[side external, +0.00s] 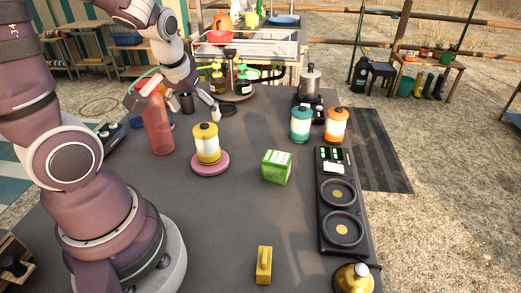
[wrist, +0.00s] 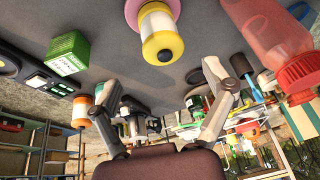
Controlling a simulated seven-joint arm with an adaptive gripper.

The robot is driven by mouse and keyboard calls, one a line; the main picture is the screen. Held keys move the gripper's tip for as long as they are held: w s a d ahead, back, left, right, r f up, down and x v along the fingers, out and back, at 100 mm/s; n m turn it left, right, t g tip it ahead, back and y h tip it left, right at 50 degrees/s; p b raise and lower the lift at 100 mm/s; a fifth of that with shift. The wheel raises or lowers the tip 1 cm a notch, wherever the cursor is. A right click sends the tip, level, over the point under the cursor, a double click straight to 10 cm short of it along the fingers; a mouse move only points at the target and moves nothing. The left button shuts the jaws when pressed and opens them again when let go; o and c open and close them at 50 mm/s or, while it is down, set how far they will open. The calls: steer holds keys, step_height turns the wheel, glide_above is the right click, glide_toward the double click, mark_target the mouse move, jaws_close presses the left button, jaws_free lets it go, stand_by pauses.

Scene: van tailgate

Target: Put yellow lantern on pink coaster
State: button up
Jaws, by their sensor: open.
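The yellow lantern (side external: 206,144) stands upright on the round pink coaster (side external: 211,170) in the side view. In the wrist view the lantern (wrist: 159,32) is at the top middle, its yellow cap toward my gripper. The pink coaster (wrist: 134,8) shows behind it, partly cut off by the frame. My gripper (side external: 194,106) is behind and above the lantern in the side view, apart from it. In the wrist view my gripper (wrist: 165,92) has its fingers spread wide with nothing between them.
A red see-through bottle (side external: 158,124) stands left of the lantern, close to my arm. A green box (side external: 277,167) is to its right. Teal (side external: 300,124) and orange (side external: 336,124) lanterns stand farther right, near a black tray (side external: 326,232).

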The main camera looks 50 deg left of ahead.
steer(key=s+d+r+m+t+h, duration=0.1)
steer(key=d+r+m, duration=0.2)
steer(key=d, duration=0.3)
steer(key=s+d+r+m+t+h, duration=0.1)
steer(key=s+d+r+m+h, duration=0.1)
steer(key=d, duration=0.4)
steer(key=shift+s+d+r+m, duration=0.35)
steer(key=shift+r+m, duration=0.3)
steer(key=shift+m, duration=0.35)
